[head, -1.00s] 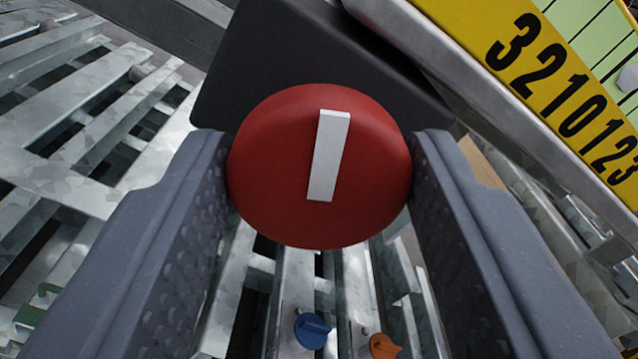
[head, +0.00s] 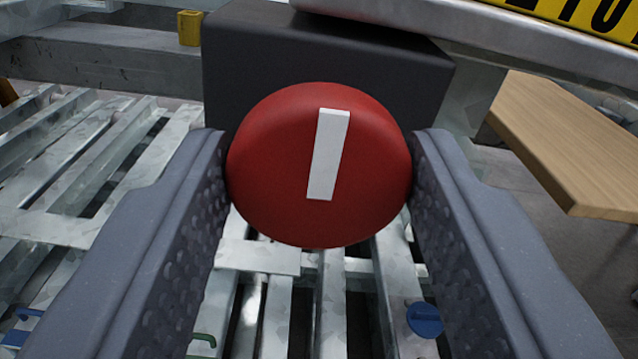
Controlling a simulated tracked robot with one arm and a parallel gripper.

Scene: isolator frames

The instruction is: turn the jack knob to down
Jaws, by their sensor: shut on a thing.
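The jack knob (head: 270,165) is a round red knob with a white bar (head: 328,155) across its face. It sits in front of a dark box (head: 320,62). The white bar stands nearly upright in the picture, its top leaning slightly right. My gripper (head: 319,172) is shut on the knob, with one grey textured finger on each side of it. The back of the knob and its shaft are hidden.
A metal slatted frame (head: 160,245) lies below and to the left. A blue knob (head: 425,320) is at the lower right. A wooden board (head: 575,150) juts in at the right. A yellow numbered strip (head: 575,20) is at the top right, and a small yellow block (head: 190,27) at the upper left.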

